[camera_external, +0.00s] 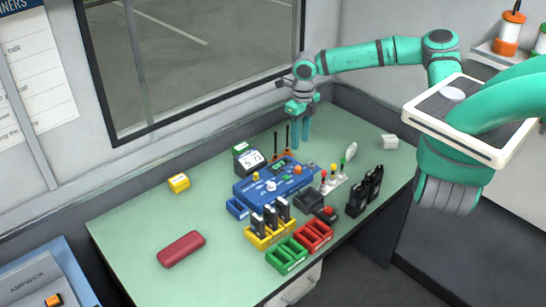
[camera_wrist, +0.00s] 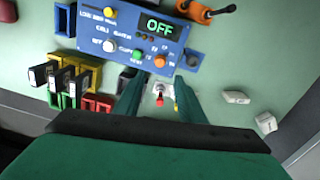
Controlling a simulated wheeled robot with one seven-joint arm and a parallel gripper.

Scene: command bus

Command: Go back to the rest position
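My gripper (camera_external: 300,140) is above the back of the green desk (camera_external: 130,235), behind the blue console (camera_external: 262,187), with its fingers pointing down. In the wrist view, my gripper's two teal fingers (camera_wrist: 160,78) stand apart with nothing between them. A white plate with small coloured levers (camera_wrist: 160,92) shows below, through the gap. The blue console (camera_wrist: 118,38) has a green display reading OFF. My arm reaches in from the right in the external view.
Yellow (camera_external: 262,241), green (camera_external: 286,254) and red (camera_external: 313,236) racks stand at the front; the yellow one holds black units. Black radios (camera_external: 357,201) stand at right. A red case (camera_external: 181,249) and a yellow box (camera_external: 179,183) lie left. The desk's left part is mostly clear.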

